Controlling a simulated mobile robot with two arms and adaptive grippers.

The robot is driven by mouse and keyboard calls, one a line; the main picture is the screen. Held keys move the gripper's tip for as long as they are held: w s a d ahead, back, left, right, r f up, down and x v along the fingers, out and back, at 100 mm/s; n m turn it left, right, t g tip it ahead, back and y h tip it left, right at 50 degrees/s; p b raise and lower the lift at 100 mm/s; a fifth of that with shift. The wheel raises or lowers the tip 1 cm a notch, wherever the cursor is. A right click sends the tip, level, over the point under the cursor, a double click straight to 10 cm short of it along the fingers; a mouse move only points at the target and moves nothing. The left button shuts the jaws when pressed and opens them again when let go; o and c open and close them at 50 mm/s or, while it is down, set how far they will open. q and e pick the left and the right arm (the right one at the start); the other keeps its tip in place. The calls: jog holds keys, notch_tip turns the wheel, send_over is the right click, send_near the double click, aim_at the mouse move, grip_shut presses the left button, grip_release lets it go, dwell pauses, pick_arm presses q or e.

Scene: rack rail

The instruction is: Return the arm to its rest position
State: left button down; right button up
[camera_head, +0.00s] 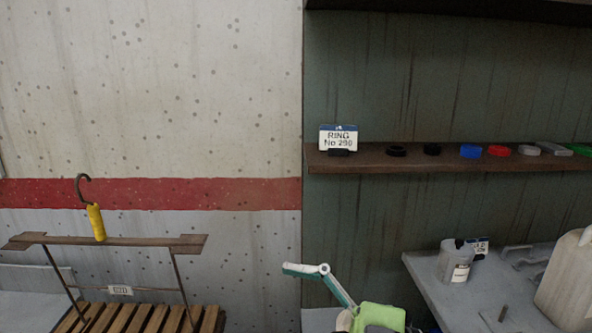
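Neither of my grippers shows in the head view. A hook with a yellow handle (96,222) stands upright at the brown rack rail (140,241) on the left, its dark curved end upward. No gripper is near it in the picture. I cannot tell how it is held at the rail.
A dark shelf (370,164) on the right bears a ring sign (338,138) and several small rings. A slatted wooden surface (150,319) lies below the rail. A green jointed object (340,290) stands bottom centre. A grey bench (430,275) carries a cup (456,262) and a jug (572,280).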

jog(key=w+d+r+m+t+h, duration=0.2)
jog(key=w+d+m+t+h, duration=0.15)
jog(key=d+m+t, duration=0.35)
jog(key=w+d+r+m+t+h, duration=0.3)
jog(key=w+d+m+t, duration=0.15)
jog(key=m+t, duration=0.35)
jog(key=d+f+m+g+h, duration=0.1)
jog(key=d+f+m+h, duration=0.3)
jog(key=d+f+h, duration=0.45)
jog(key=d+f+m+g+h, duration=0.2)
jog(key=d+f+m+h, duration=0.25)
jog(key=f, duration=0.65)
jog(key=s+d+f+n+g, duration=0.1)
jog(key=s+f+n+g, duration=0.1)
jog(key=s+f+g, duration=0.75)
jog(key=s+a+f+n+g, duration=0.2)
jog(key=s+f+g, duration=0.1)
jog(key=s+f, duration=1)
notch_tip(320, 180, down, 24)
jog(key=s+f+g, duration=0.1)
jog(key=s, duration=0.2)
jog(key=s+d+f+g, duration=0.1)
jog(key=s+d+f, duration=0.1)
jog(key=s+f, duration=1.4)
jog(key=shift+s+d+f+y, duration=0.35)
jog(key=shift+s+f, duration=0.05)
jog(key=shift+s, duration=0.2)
